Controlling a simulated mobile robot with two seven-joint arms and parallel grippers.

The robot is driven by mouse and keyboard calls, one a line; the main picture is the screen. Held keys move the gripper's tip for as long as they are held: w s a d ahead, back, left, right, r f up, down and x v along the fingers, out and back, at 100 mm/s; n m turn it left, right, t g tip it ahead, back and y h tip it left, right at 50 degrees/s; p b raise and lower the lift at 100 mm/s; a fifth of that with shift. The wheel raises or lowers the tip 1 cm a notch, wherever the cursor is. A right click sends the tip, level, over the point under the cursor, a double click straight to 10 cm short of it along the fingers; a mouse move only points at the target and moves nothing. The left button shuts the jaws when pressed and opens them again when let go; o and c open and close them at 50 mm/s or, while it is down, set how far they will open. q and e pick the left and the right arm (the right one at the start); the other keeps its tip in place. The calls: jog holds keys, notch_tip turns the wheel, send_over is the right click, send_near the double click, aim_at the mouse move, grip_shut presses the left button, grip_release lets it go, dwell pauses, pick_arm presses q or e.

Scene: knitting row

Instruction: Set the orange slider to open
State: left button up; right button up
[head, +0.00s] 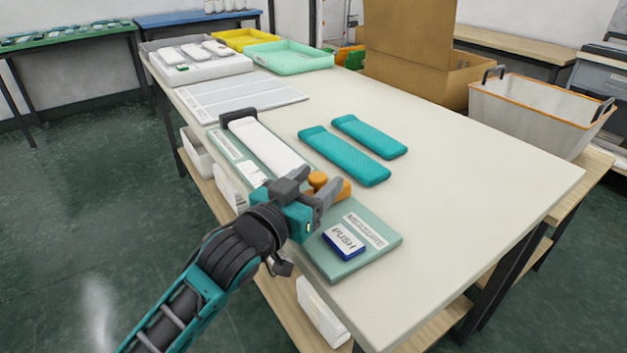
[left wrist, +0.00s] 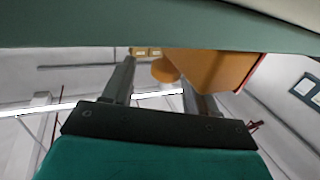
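The orange slider (head: 339,189) with its round knob (head: 318,179) sits on the green board (head: 379,228), at the near end of a long white piece (head: 268,146). My left gripper (head: 312,184) is right at the slider and hides part of it. In the left wrist view my left gripper (left wrist: 158,82) is open, its two fingers apart. The orange knob (left wrist: 165,71) shows between the fingers there, with the slider body (left wrist: 220,68) behind the right finger. I cannot tell whether a finger touches it. My right gripper is not in view.
A blue-and-white PUSH block (head: 344,243) lies on the board's near end. Two teal pieces (head: 345,156) lie to the right on the white table (head: 455,190). Trays and an open cardboard box (head: 425,78) stand behind. The table's right side is clear.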

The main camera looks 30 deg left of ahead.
pick_arm(q)
jog(key=shift+a, duration=0.1)
jog(key=s+a+p, duration=0.1)
jog(key=s, duration=1.1)
jog(key=shift+s+a, duration=0.35)
jog(key=shift+s, duration=0.05)
